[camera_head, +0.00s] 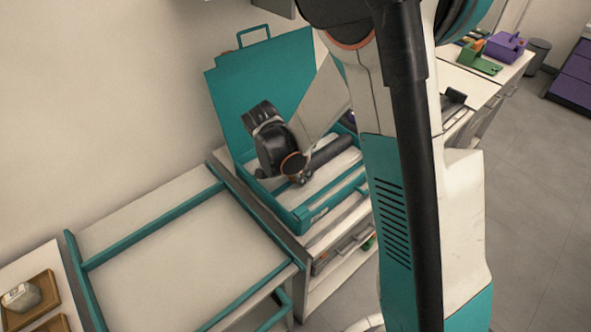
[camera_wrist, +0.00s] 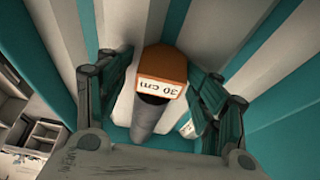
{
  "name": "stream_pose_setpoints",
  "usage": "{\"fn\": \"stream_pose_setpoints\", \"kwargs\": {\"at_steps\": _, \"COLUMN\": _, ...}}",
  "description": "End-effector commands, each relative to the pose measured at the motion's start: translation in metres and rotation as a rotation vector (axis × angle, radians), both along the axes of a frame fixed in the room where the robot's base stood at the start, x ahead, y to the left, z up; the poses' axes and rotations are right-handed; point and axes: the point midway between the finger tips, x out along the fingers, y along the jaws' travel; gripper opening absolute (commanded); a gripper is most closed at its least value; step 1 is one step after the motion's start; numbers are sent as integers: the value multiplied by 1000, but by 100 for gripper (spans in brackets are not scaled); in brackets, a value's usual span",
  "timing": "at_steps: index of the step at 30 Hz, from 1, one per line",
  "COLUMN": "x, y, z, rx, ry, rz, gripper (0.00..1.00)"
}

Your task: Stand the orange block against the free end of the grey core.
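The orange block (camera_wrist: 165,66) shows in the wrist view with a white "30 cm" label on its near face. The grey core (camera_wrist: 150,118) is a cylinder whose end meets the block's lower edge in the picture; I cannot tell whether they touch. My gripper (camera_wrist: 165,82) has its fingers apart, one on each side of the block, with pale gaps between. In the head view my gripper (camera_head: 278,172) is low inside the open teal case (camera_head: 318,211), beside a dark grey cylinder (camera_head: 330,153) that looks like the core. The block is hidden there.
The case's raised lid (camera_head: 262,85) stands behind my gripper, and its walls surround it. A teal-railed table (camera_head: 180,255) at left is bare. Wooden trays (camera_head: 35,295) sit at far left. Green and purple items (camera_head: 505,47) lie on the far bench.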

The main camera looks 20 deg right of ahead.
Motion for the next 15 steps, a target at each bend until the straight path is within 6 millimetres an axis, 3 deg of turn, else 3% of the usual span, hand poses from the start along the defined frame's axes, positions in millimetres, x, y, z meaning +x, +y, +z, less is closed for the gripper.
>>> {"fn": "stream_pose_setpoints", "kwargs": {"at_steps": 5, "x": 0, "y": 0, "z": 16, "rx": 0, "ry": -1, "rz": 0, "gripper": 58}}
{"fn": "stream_pose_setpoints", "kwargs": {"at_steps": 15, "x": -11, "y": 27, "z": 85, "rx": 0, "ry": -2, "rz": 2, "gripper": 58}}
